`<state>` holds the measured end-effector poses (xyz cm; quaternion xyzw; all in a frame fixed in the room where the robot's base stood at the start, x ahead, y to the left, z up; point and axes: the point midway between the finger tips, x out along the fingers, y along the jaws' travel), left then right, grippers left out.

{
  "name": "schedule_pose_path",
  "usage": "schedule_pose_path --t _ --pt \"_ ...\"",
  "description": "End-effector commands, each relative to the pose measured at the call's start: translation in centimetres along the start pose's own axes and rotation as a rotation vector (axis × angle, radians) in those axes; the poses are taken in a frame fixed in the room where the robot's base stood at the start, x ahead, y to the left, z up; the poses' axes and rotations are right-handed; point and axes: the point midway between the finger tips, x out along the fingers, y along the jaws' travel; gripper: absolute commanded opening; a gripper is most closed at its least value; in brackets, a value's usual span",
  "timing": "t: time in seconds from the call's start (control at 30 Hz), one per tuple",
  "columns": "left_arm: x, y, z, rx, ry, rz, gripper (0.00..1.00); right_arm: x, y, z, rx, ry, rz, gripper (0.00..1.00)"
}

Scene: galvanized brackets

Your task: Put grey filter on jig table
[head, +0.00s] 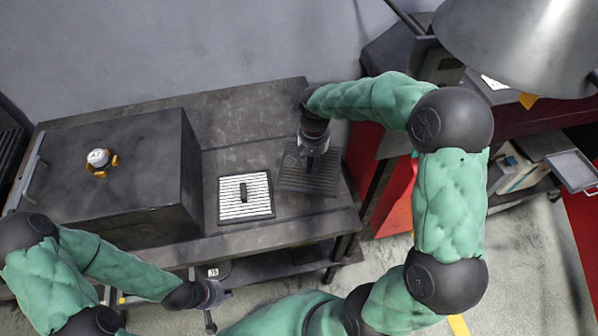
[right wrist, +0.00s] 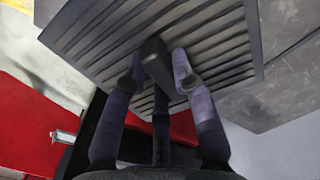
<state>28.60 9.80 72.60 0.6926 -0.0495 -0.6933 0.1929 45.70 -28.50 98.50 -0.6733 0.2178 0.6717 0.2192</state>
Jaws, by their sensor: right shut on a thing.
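The dark grey slatted filter (head: 318,183) is over the right part of the dark table (head: 250,133), near its right edge. It fills much of the right wrist view (right wrist: 215,50). My right gripper (head: 311,160) comes down on it from above. Its fingers (right wrist: 160,75) are shut on the block handle in the middle of the filter. I cannot tell whether the filter touches the tabletop. My left gripper (head: 218,306) is empty and its fingers look spread, low in front of the table.
A white slatted filter (head: 232,205) with a dark handle lies just left of the grey one. A large dark box (head: 140,165) with a round item (head: 98,158) on top takes the table's left side. A red cabinet (head: 390,205) stands right, and a lamp shade (head: 520,40) hangs upper right.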

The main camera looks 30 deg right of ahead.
Motion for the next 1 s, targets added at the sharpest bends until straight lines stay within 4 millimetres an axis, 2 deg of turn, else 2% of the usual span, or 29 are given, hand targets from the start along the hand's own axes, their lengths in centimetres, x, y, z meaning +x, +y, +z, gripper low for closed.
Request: schedule_pose_path --t 0.1,0.37,0.6,1.0 --pt "0.6 -0.2 0.0 0.000 0.000 0.000 0.00 2.2 0.1 0.1 0.000 -0.003 0.001 0.00" --pt "1.1 -0.4 -0.1 0.000 0.000 0.000 0.00 4.6 0.1 0.0 0.001 -0.002 0.001 0.00" --pt "2.0 -0.7 -0.1 0.000 0.001 0.000 0.00 8.2 0.1 0.0 0.000 -0.002 0.002 0.00" --pt "2.1 -0.8 -0.1 0.000 0.001 0.000 0.00 8.8 0.1 0.0 0.001 0.000 0.000 0.00"
